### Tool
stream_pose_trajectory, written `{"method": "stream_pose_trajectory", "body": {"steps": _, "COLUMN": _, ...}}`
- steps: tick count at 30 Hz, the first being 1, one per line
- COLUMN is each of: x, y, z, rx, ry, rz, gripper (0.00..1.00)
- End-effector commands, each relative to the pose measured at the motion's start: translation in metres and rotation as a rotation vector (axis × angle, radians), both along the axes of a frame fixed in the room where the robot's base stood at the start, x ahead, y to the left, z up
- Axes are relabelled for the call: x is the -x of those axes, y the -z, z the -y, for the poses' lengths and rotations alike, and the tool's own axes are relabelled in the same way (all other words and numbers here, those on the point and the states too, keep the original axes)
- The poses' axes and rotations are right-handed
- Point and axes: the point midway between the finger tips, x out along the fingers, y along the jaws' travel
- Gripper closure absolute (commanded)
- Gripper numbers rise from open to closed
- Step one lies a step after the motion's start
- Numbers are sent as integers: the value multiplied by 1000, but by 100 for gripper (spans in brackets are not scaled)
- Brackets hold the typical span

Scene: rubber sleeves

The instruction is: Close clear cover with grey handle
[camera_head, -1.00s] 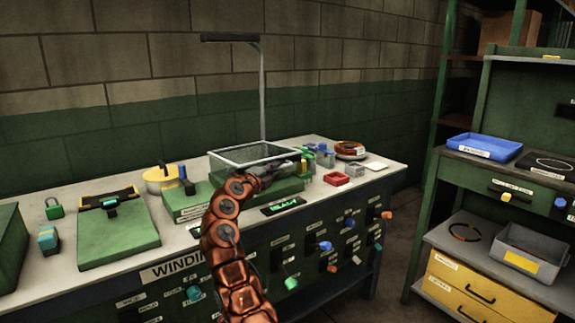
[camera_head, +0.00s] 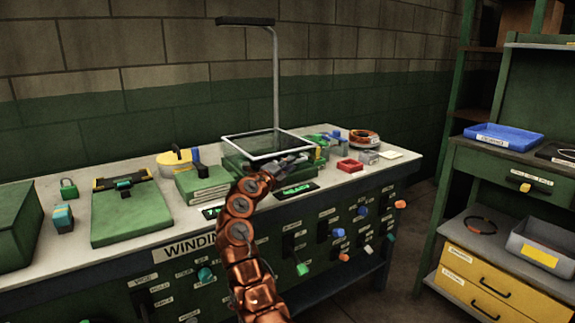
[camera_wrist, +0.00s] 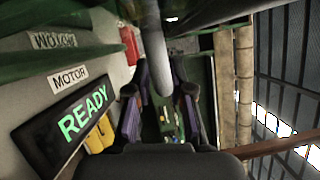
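The clear cover (camera_head: 236,138) is a see-through panel with a pale frame. It sits above a green base (camera_head: 232,163) on the bench, and a gap seems to show between them at the front. My gripper (camera_head: 290,163) is at the cover's front edge, partly hidden by my arm. In the wrist view a grey rounded bar, likely the handle (camera_wrist: 156,62), runs between the two fingers of my gripper (camera_wrist: 160,95). The fingers stand apart on either side of it. I cannot tell whether they touch it.
A READY display (camera_wrist: 84,112) is close to my gripper. A lamp post (camera_head: 275,80) rises behind the cover. A red tray (camera_head: 349,166) and small parts stand to the right. A green clamp board (camera_head: 130,217) lies to the left. Shelving (camera_head: 470,180) is at the right.

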Motion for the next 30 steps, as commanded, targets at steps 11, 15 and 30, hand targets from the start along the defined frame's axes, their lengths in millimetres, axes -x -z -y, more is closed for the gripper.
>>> {"method": "stream_pose_trajectory", "body": {"steps": 11, "x": -1, "y": 3, "z": -1, "rx": 1, "ry": -1, "rz": -4, "gripper": 61}}
{"method": "stream_pose_trajectory", "body": {"steps": 15, "x": -1, "y": 1, "z": -1, "rx": 1, "ry": -2, "rz": -2, "gripper": 61}}
{"method": "stream_pose_trajectory", "body": {"steps": 30, "x": 1, "y": -45, "z": 0, "rx": 1, "ry": -1, "rz": -1, "gripper": 61}}
